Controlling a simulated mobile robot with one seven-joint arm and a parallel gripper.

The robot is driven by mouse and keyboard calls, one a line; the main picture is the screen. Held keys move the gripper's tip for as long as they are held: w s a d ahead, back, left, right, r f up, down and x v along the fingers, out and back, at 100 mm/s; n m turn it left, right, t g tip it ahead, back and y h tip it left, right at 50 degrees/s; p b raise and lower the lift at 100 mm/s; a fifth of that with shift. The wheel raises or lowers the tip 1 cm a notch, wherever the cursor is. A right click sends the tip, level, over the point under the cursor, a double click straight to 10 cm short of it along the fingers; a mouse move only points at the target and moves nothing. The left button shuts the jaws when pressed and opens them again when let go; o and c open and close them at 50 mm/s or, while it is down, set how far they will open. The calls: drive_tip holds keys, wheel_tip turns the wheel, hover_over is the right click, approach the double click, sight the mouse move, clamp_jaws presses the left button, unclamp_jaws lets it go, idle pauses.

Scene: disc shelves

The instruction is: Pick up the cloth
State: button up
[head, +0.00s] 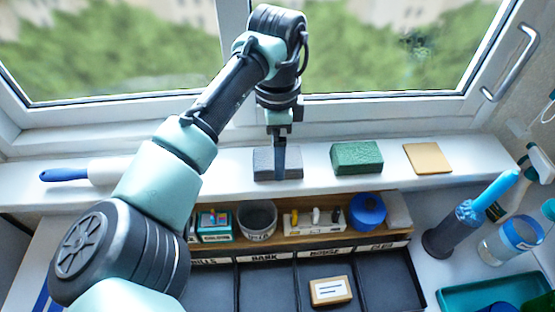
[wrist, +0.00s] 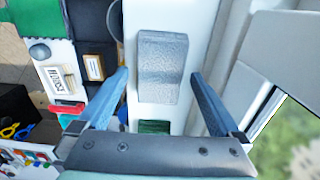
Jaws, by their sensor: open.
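A thin flat tan square (head: 428,158), which looks like the cloth, lies on the white windowsill at the right. My gripper (head: 280,165) points down at the sill, well to the left of the tan square, at a grey block (head: 262,163). In the wrist view my gripper (wrist: 158,74) is open, its blue fingers apart. The grey block (wrist: 162,66) shows between and beyond the fingertips, and nothing is held. I cannot tell whether a finger touches it. The tan square does not show in the wrist view.
A green sponge (head: 357,158) lies on the sill between the grey block and the tan square. A blue-handled tool (head: 65,175) lies at the left. The window frame (head: 330,125) rises behind. A wooden shelf (head: 335,234) with small items and labelled black trays stands in front.

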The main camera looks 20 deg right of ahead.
wheel_tip(320, 180, down, 2)
drive_tip(key=shift+f, duration=0.25)
drive_tip(key=c, duration=1.2)
drive_tip(key=shift+r, duration=0.15)
wheel_tip(320, 180, up, 10)
drive_tip(key=shift+f, duration=0.1)
